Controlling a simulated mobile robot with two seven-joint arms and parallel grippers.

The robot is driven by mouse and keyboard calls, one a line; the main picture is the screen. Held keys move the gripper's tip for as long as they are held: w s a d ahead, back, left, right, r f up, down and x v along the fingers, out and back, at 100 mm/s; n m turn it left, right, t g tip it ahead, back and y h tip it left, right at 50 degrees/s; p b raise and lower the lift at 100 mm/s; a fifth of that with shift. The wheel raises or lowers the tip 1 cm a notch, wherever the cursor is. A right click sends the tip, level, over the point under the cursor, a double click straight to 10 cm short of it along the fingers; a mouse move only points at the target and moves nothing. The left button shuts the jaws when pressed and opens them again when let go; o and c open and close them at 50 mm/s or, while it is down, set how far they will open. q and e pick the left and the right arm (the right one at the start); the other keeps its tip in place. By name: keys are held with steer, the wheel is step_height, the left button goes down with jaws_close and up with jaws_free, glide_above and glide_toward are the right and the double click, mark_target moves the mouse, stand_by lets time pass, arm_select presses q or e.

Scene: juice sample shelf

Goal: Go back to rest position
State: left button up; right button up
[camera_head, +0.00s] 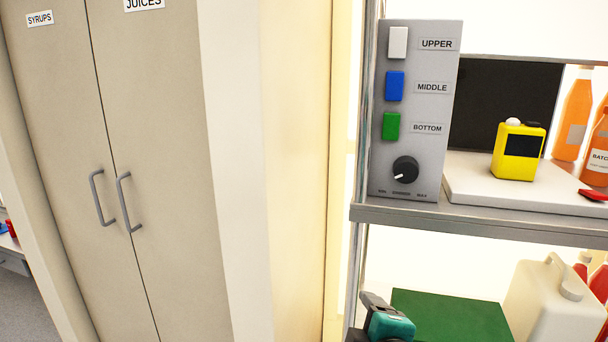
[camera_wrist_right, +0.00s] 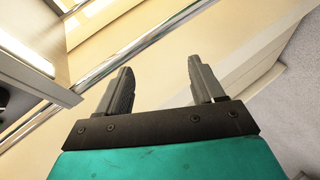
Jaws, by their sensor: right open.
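My right gripper (camera_wrist_right: 160,85) is open and empty in the right wrist view, with its two dark fingers apart and nothing between them. In the head view part of my right gripper, teal and black (camera_head: 388,322), shows at the bottom edge, in front of the shelf's lower level. My left gripper is not in the head view.
A metal shelf (camera_head: 480,222) on the right holds a control panel (camera_head: 413,170), a yellow device (camera_head: 518,152) and orange bottles (camera_head: 574,115). Below are a green board (camera_head: 450,312) and a pale jug (camera_head: 550,310). A closed cabinet (camera_head: 160,150) stands left.

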steer(key=s+d+f+m+g, duration=0.1)
steer(key=s+d+f+m, duration=0.3)
steer(key=f, duration=0.7)
steer(key=s+d+f+m+g, duration=0.1)
steer(key=s+d+f+m, duration=0.3)
steer(key=s+f+m, duration=0.5)
step_height(320, 180, down, 4)
steer(key=shift+s+r+g+y, duration=0.2)
steer(key=shift+s+g+y, duration=0.15)
steer(key=shift+s, duration=0.85)
